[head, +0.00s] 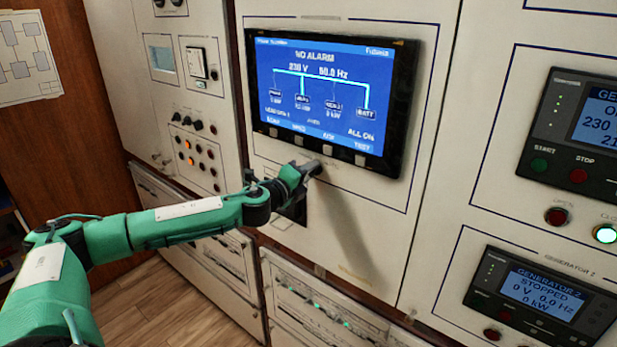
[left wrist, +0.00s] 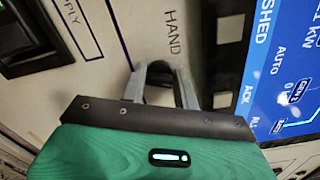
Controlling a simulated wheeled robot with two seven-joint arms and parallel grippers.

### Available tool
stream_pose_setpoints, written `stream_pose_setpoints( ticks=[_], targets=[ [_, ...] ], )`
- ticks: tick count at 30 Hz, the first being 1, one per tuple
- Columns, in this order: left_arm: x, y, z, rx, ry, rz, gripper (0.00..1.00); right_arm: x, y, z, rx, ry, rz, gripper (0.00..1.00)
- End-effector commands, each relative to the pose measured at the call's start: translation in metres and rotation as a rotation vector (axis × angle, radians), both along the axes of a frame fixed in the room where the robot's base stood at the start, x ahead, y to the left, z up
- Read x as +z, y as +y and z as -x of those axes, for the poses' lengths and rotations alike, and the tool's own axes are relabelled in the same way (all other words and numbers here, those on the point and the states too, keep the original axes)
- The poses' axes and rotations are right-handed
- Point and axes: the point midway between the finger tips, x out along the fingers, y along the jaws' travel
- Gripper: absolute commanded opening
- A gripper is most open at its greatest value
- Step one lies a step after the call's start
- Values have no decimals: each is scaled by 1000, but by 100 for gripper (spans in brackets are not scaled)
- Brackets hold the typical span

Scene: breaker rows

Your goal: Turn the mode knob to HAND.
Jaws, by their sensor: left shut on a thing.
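My left gripper (head: 312,169) reaches the pale panel just below the large blue screen. In the left wrist view its two grey fingers (left wrist: 162,84) press against the panel, shut on the mode knob (left wrist: 160,96). Only a small part of the knob shows between the fingers. The printed word HAND (left wrist: 172,34) is on the panel just beyond the fingertips. The way the knob points cannot be made out. In the head view the gripper hides the knob. My right gripper is not in view.
The blue screen (head: 322,84) in its black frame, with a row of grey buttons (head: 327,147), is close above my gripper. A dark recessed switch (head: 294,209) is just below it. Generator panels (head: 540,296) are at right; small lamps and knobs (head: 194,145) are at left.

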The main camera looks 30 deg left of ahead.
Motion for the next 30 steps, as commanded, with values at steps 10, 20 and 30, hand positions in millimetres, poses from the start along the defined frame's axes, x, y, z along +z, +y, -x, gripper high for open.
stream_pose_setpoints(
  ticks=[10,20,30],
  targets=[
    [-6,0,0,-1,27,330,7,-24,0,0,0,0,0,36],
    [-6,0,0,0,52,638,7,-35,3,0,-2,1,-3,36],
    [-5,-1,0,0,71,882,7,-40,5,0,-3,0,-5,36]
  ],
)
